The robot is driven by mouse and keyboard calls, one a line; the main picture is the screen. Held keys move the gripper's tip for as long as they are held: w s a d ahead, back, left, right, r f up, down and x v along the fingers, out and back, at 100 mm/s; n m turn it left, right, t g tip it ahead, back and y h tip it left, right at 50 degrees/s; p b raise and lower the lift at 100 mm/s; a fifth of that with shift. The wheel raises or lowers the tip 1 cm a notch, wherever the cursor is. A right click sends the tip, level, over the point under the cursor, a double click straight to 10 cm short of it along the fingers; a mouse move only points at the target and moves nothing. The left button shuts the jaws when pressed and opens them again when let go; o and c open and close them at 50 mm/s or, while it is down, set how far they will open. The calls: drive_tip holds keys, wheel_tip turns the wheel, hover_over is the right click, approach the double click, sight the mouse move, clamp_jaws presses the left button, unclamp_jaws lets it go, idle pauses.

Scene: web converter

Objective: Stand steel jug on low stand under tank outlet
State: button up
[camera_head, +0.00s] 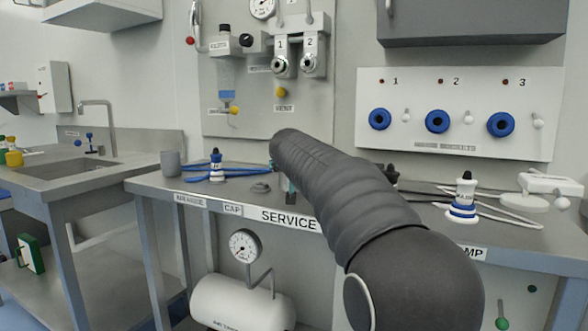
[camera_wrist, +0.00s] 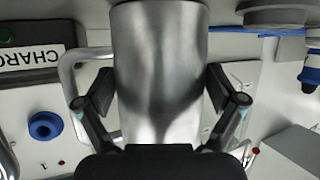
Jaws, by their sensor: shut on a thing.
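A shiny steel jug (camera_wrist: 160,60) fills the middle of the wrist view. My gripper (camera_wrist: 160,92) is shut on its body, with one finger on each side. A pale looped bar, possibly the jug's handle, shows left of it (camera_wrist: 72,70). In the head view my arm hides the gripper and jug. A white tank (camera_head: 240,303) with a gauge lies below the bench. A small clear-blue vessel with a yellow valve (camera_head: 227,95) hangs on the wall panel. I cannot tell which is the task's tank, and no low stand is clearly identifiable.
The grey service bench (camera_head: 150,184) carries a grey cup (camera_head: 170,163), blue tubing (camera_head: 205,175), a low grey disc (camera_head: 261,187) and a white-and-blue bottle (camera_head: 464,195) among cables. A sink (camera_head: 75,168) stands at left. A socket panel (camera_head: 450,140) is behind, right.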

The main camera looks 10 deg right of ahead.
drive_tip(key=shift+f, duration=0.15)
drive_tip(key=o, duration=1.1)
drive_tip(key=shift+s+r, duration=0.1)
drive_tip(key=shift+r, duration=0.15)
drive_tip(key=b+v, duration=0.2)
drive_tip(key=v, duration=0.9)
drive_tip(key=shift+s, duration=0.35)
drive_tip(key=shift+a, duration=0.15)
